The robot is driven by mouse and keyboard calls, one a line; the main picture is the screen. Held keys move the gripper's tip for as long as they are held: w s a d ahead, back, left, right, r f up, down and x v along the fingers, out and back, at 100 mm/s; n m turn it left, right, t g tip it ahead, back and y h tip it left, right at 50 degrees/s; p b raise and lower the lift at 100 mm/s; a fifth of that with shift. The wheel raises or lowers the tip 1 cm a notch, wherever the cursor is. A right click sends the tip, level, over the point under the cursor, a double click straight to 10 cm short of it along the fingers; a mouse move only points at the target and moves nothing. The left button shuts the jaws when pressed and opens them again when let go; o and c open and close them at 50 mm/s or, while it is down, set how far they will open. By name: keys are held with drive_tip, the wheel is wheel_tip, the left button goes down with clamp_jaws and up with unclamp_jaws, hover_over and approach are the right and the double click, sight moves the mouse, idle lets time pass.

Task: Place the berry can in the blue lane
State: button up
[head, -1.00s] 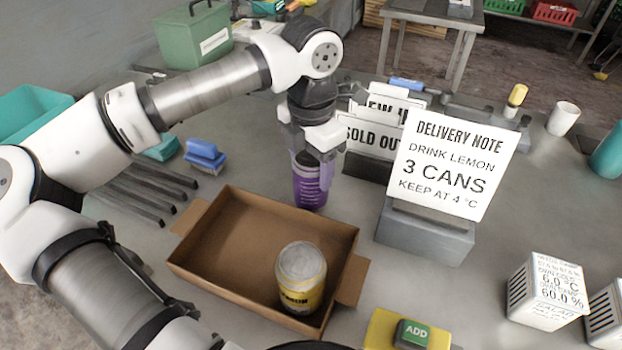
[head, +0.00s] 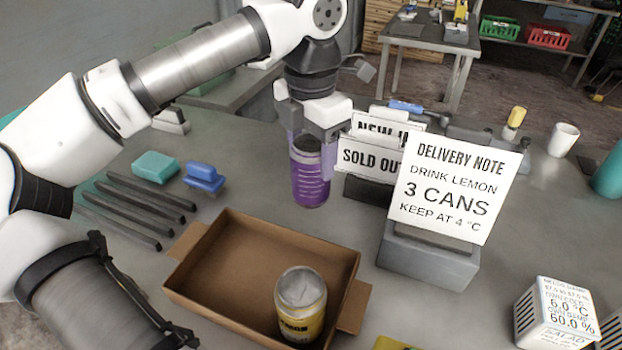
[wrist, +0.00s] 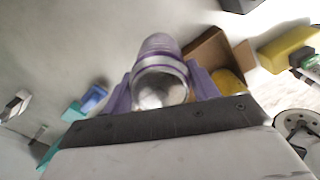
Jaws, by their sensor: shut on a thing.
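The berry can is the purple can (head: 309,180), upright in the head view behind the cardboard tray. My gripper (head: 312,150) is shut on its upper part from above. In the wrist view the can (wrist: 161,75) sits between the purple finger pads, its silver end facing the camera. I cannot tell for sure whether its base touches the table. No blue lane can be made out in these frames.
The cardboard tray (head: 200,290) holds a yellow lemon can (head: 301,305). A delivery note (head: 455,190) on a grey block (head: 430,260) and a sold-out sign (head: 367,160) stand right of the gripper. Dark bars (head: 140,205), a teal block (head: 155,167) and a blue brush (head: 203,178) lie left.

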wheel_tip(320, 180, up, 18)
drive_tip(key=p, duration=0.3)
drive_tip(key=shift+f, duration=0.15)
drive_tip(key=shift+s, duration=0.1)
idle(1.3)
